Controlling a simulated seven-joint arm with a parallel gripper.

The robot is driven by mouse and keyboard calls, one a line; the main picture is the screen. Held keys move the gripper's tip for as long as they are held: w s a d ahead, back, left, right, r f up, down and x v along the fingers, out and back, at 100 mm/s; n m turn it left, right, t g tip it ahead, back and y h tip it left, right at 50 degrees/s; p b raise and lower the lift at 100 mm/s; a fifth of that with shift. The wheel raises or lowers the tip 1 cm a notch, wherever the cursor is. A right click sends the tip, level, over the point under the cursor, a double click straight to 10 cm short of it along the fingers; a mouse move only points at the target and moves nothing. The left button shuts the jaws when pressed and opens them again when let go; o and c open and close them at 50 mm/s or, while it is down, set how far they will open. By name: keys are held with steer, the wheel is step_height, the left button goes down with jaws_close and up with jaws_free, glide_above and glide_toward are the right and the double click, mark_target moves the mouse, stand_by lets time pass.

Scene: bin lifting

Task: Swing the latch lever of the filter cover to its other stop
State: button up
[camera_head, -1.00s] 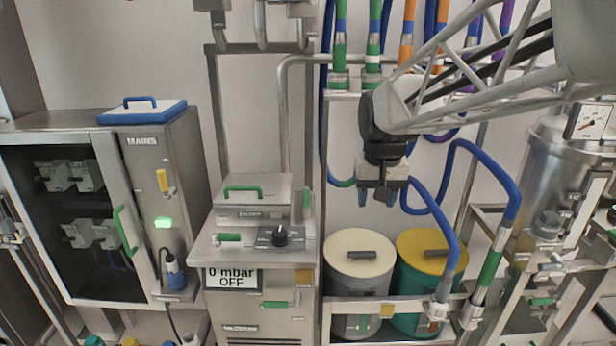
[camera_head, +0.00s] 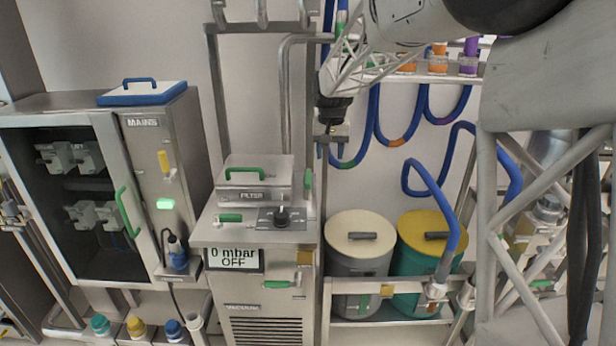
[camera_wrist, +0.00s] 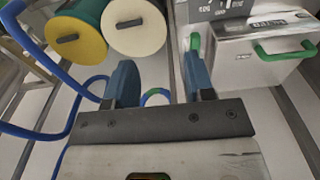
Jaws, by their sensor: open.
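The filter cover (camera_head: 254,180) is a steel box marked FILTER with a green handle on top, on the vacuum cabinet. A green lever (camera_head: 308,183) stands upright at its right side, apparently the latch lever. In the wrist view the cover (camera_wrist: 262,52) is at upper right and the green lever (camera_wrist: 194,41) is at its left edge, beyond my right finger. My gripper (camera_head: 328,152) is open and empty, above and a little right of the lever in the head view, apart from it. Its two blue fingers (camera_wrist: 160,85) show in the wrist view with nothing between them.
A dark knob (camera_head: 283,213) and a short green handle (camera_head: 229,218) sit on the cabinet top in front of the cover. A cream-lidded drum (camera_head: 359,237) and a yellow-lidded drum (camera_head: 428,234) stand to the right. Blue hoses (camera_head: 440,195) loop behind and above them.

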glide_above(308, 178)
steer(key=shift+g, duration=0.3)
step_height(308, 178, down, 8)
steer(key=shift+r, duration=0.25)
steer(key=shift+f, duration=3.9)
steer(key=shift+c, duration=0.5)
jaws_close()
